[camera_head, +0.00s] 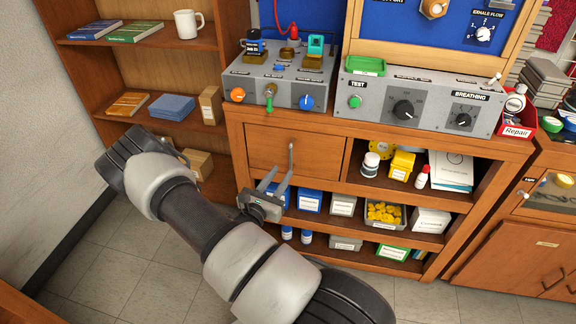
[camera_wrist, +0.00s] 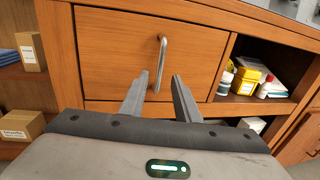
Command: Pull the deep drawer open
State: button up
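The deep drawer (camera_head: 318,151) is a wooden front below the grey control boxes, and it looks flush with the cabinet. A vertical metal bar handle (camera_head: 291,157) is on its face. In the wrist view the drawer front (camera_wrist: 112,53) fills the middle, with the handle (camera_wrist: 160,64) upright on it. My gripper (camera_head: 279,179) is in front of the drawer's lower part. Its two fingers (camera_wrist: 161,79) are spread apart with nothing visible between their tips. In the wrist view the handle stands beyond the tips, between them in the picture. I cannot tell the exact gap to it.
Open shelves with a yellow box (camera_head: 401,166), bottles and a bin of yellow parts (camera_head: 384,215) are right of and below the drawer. A bookshelf with a white mug (camera_head: 188,24) stands at left. The tiled floor (camera_head: 130,258) in front is clear.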

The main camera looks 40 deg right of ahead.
aim_at(290, 161)
jog(key=b+x, duration=0.1)
jog(key=x, duration=0.5)
jog(key=shift+w+d, duration=0.15)
jog(key=shift+d, duration=0.1)
grip_shut()
